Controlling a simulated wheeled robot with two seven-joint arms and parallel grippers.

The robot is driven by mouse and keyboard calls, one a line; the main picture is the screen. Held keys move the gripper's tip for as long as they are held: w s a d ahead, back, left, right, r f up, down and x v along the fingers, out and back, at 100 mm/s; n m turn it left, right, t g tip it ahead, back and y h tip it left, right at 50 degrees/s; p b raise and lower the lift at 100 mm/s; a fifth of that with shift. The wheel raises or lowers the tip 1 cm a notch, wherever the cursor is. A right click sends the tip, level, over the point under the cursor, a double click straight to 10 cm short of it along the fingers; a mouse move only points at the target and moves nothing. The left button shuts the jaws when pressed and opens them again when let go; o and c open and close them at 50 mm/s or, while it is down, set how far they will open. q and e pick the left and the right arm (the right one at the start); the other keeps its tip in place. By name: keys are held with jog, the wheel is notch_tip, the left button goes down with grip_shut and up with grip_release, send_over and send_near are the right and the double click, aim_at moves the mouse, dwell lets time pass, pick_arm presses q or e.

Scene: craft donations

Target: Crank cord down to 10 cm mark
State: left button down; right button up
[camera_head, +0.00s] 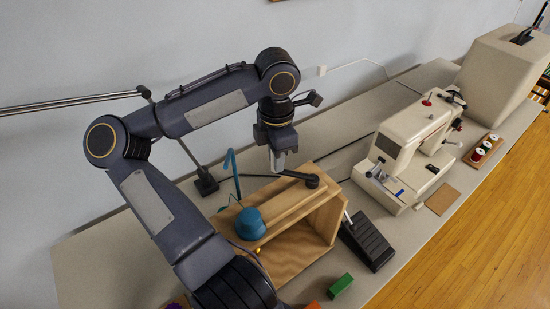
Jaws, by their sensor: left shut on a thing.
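A wooden box-like frame (322,222) stands on the table in the middle. A black crank arm (298,176) with a round hub sits at its upper right. My left gripper (277,170) comes down from above and is shut at the crank's free end, on its handle, which the fingers mostly hide. A blue rounded piece (250,224) sits at the frame's left end. A thin teal bent piece (235,173) rises behind it; I cannot tell whether it is the cord. No 10 cm mark can be made out. My right gripper is out of view.
A black foot pedal (366,241) lies right of the frame, with a cream sewing machine (412,142) beyond it. A green block (341,284) is near the front edge. A lamp base (206,182) stands behind. My left arm covers the table's left part.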

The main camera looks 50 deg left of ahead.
pick_arm(q)
jog(key=shift+w+a+m, duration=0.2)
jog(key=shift+m, duration=0.2)
jog(key=c, duration=1.3)
grip_release()
jog(key=shift+r+p, duration=0.35)
jog(key=shift+r, duration=0.1)
notch_tip(320, 180, up, 7)
jog(key=p, duration=0.5)
jog(key=shift+p, duration=0.4)
jog(key=shift+f, duration=0.1)
